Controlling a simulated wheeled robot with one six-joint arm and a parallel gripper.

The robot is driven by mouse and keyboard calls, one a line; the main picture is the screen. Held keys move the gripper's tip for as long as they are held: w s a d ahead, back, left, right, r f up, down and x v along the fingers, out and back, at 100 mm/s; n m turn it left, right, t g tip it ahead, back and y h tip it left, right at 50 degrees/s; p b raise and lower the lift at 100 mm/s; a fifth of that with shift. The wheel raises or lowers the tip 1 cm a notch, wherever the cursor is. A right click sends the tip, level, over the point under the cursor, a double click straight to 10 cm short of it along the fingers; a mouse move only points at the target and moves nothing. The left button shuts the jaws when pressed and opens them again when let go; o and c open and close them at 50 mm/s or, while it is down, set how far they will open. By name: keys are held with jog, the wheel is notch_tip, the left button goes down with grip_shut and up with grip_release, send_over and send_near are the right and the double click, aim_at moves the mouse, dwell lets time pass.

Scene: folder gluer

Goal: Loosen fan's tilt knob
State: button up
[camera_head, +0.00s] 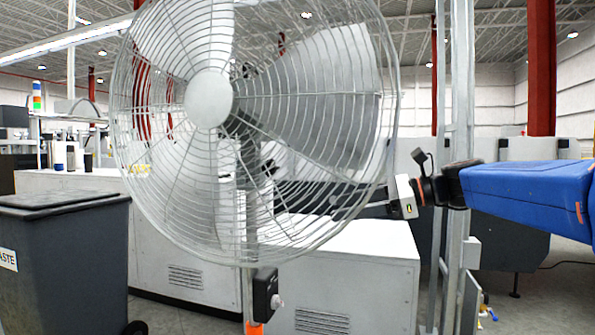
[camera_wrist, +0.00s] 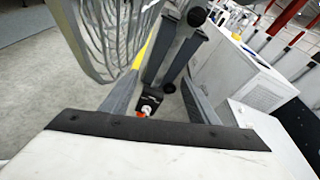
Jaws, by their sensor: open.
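The fan (camera_head: 208,100) fills the left and middle of the head view, its round wire cage facing me; the cage also shows at the upper left in the wrist view (camera_wrist: 100,35). My gripper (camera_head: 285,198) reaches in from the right behind the cage, partly hidden by the wires. A small black round part (camera_wrist: 197,16) sits at the bracket's top. I cannot tell for sure which part is the tilt knob.
A black control box (camera_head: 265,295) with a pale knob sits on the fan's pole. A grey waste bin (camera_head: 65,260) stands at the left. White machine cabinets (camera_head: 350,280) stand behind the fan. A metal post (camera_head: 458,120) rises beside my arm.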

jog(key=w+d+r+m+y, duration=0.25)
jog(key=w+r, duration=0.25)
jog(key=r, duration=0.3)
jog(key=r+x, duration=0.1)
jog(key=x, duration=1.7)
jog(key=shift+f+t, duration=0.2)
jog(key=shift+t, duration=0.1)
jog(key=shift+s+y, duration=0.1)
jog(key=shift+y, duration=0.15)
jog(key=shift+c, duration=0.5)
jog(key=c, duration=0.9)
